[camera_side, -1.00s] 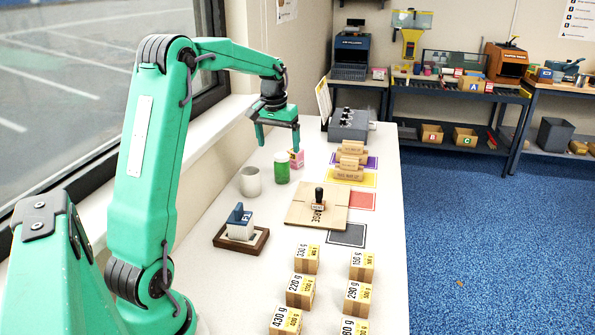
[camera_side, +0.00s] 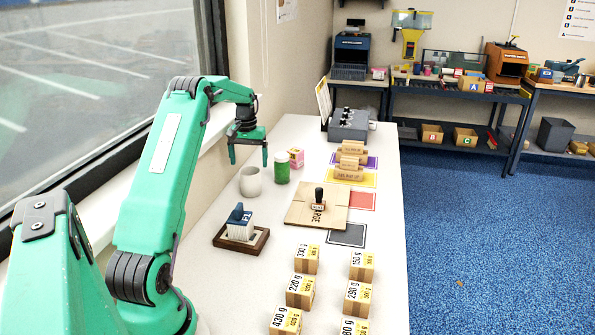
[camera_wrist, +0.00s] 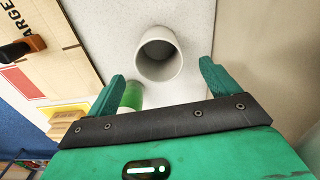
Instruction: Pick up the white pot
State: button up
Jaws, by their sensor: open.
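The white pot (camera_side: 250,182) is a small, round, open-topped cup standing upright on the white table near the window side. In the wrist view the pot (camera_wrist: 158,56) shows from above, its dark open mouth between and beyond my fingertips. My gripper (camera_side: 249,160) is open and empty, its fingers pointing down above the pot, and they look apart from it. In the wrist view my gripper (camera_wrist: 163,72) has one finger on each side of the pot's position.
A green jar (camera_side: 281,168) stands close right of the pot, with a pink box (camera_side: 296,157) behind it. A blue-handled stamp (camera_side: 240,223) in a wooden tray is in front. The window wall is left.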

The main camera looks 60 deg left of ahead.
aim_at(250, 178)
jog(key=shift+f, duration=1.3)
jog(key=shift+f, duration=0.1)
jog(key=shift+d+f, duration=0.1)
jog(key=shift+f, duration=2.4)
jog(key=shift+c, duration=0.4)
jog(key=c, duration=1)
